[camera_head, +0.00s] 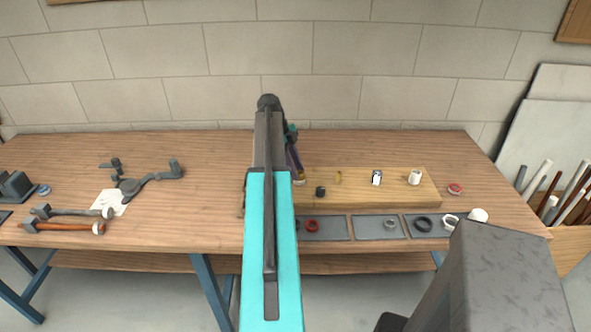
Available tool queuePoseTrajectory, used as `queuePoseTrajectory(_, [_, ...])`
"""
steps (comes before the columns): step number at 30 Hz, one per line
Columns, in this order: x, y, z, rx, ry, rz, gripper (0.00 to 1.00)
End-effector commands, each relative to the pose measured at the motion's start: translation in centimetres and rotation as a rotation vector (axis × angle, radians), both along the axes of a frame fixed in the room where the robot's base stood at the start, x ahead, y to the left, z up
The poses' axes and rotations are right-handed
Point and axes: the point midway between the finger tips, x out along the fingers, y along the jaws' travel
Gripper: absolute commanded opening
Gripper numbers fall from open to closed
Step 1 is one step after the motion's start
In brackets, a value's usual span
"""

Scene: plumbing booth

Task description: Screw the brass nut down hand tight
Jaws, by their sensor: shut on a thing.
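My gripper (298,176) is at the left end of a wooden board (400,197) on the workbench, pointing down and mostly hidden behind my own arm. It is shut on a small brass-coloured piece, which I take to be the brass nut (299,181). The nut is low, at the board's top. Whether it sits on a thread, and how far down, is hidden or too small to tell. Right of it on the board stand a black fitting (320,191), a thin yellow fitting (338,177), a black-and-white fitting (376,178) and a white fitting (415,177).
Grey trays (338,231) along the board's front hold rings, including a red one (312,225) and a black one (424,224). Wrenches (70,226) and dark tools (150,180) lie at the left. A red-and-white disc (455,188) lies right of the board. The bench's back right is clear.

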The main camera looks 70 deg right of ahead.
Motion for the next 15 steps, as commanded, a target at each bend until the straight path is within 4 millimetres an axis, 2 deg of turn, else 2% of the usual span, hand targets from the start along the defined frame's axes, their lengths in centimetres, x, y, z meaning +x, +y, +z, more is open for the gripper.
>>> queuePoseTrajectory(10, [-0.02,-0.09,-0.12,-0.001,0.0,-0.046,0.05])
queuePoseTrajectory(11, [-0.03,-0.09,-0.13,-0.001,0.0,-0.046,0.31])
queuePoseTrajectory(14, [-0.02,-0.08,-0.11,0.0,0.0,-0.045,0.48])
queuePoseTrajectory(15, [-0.01,-0.08,-0.1,0.0,0.0,-0.045,0.49])
